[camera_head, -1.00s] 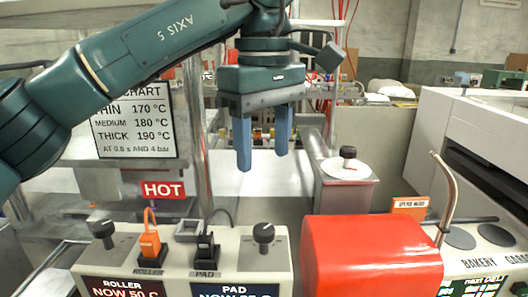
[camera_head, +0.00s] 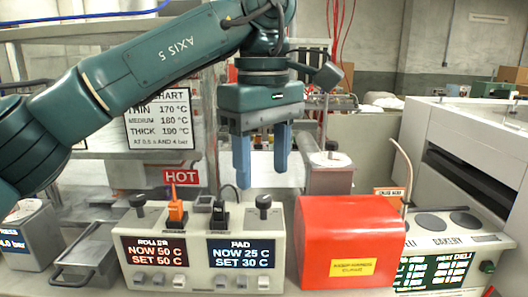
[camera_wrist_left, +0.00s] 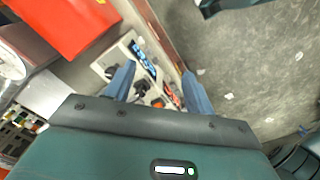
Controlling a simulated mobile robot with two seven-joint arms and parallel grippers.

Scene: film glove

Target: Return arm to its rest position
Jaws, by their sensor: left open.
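My left gripper (camera_head: 262,160) hangs in the upper middle of the head view, pointing down, with its arm coming in from the left. Its two blue fingers are apart, with nothing between them. It is above and behind the controller box (camera_head: 205,262), which has ROLLER and PAD displays. In the left wrist view the fingers (camera_wrist_left: 158,88) are also apart, with the controller box (camera_wrist_left: 128,42) beyond them. My right gripper is not in view.
A red box (camera_head: 348,225) stands right of the controller. A sign chart (camera_head: 160,120) and a HOT label (camera_head: 181,177) are behind the arm. A white machine (camera_head: 470,140) fills the right. A metal tray (camera_head: 90,255) lies left.

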